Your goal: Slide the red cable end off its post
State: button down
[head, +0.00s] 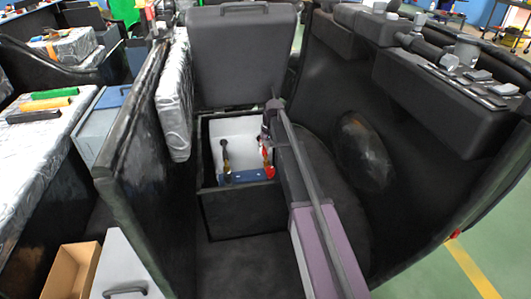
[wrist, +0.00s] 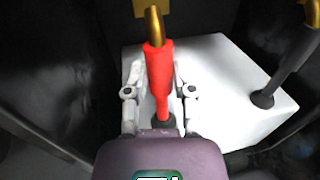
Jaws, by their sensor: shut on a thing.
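The red cable end (wrist: 157,75) stands in the middle of the wrist view, with a brass piece (wrist: 152,22) at its upper end. Its lower tip meets a dark round post base (wrist: 167,122) on the white battery (wrist: 225,65). I cannot tell how far it sits on the post. My gripper (wrist: 160,95) has one finger on each side of the red end and is shut on it. In the head view the red end (head: 267,170) shows inside the open box, below my gripper (head: 267,140), partly hidden by my arm.
A black cable end (wrist: 290,70) stands on another post to the right in the wrist view. The battery sits in a dark box (head: 240,213) with its lid (head: 245,58) raised behind. Dark side panels (head: 135,120) stand close on both sides.

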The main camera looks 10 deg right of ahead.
jog(key=shift+w+a, duration=0.1)
jog(key=shift+w, duration=0.2)
jog(key=shift+c, duration=2.2)
grip_release()
jog(key=shift+s, duration=0.2)
